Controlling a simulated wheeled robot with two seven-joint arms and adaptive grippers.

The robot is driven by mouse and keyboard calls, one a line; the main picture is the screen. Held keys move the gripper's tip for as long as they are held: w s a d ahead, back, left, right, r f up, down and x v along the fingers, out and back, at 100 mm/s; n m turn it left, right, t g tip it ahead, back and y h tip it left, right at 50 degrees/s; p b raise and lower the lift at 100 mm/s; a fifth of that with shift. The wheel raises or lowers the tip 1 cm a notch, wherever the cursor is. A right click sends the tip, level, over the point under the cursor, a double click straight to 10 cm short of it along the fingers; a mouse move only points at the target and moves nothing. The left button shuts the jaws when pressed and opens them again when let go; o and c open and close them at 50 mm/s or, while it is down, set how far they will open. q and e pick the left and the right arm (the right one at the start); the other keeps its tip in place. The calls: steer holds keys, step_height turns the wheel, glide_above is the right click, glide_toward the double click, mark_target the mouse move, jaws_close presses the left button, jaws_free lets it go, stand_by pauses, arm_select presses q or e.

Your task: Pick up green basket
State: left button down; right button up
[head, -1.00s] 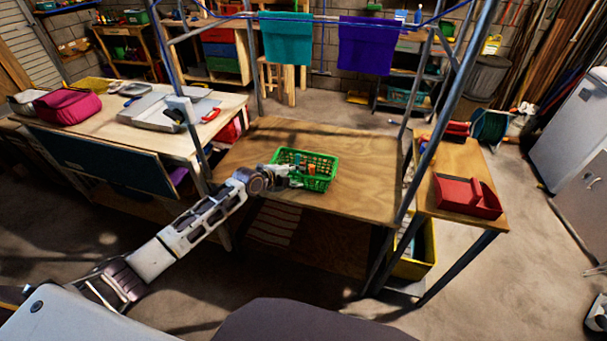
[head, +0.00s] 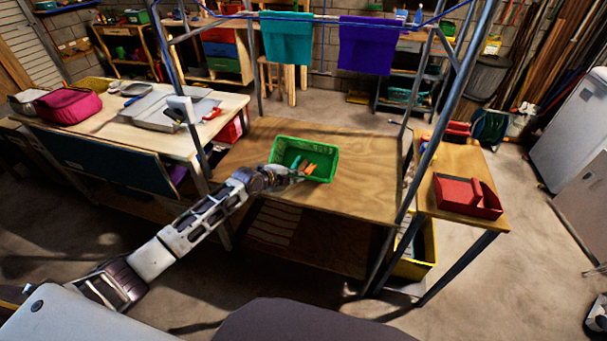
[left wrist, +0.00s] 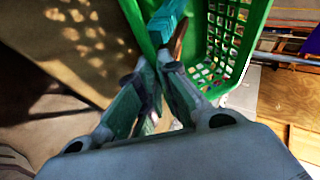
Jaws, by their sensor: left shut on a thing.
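The green basket (head: 322,156) is a rectangular mesh tub on or just above the wooden table in the head view, with a few orange and teal items (head: 302,166) inside. The exact grip point is partly hidden by the fingers. My right gripper is not in view.
The wooden table (head: 365,190) is otherwise bare. Metal frame posts (head: 432,135) rise around it. A side table with a red caddy (head: 467,196) is at right. A pale bench (head: 100,124) with a pink bag (head: 65,106) is at left.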

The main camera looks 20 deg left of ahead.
arm_select(q)
steer(key=shift+r, duration=0.2)
step_height(320, 180, up, 10)
steer(key=shift+f, duration=0.15)
stand_by(0.5)
stand_by(0.5)
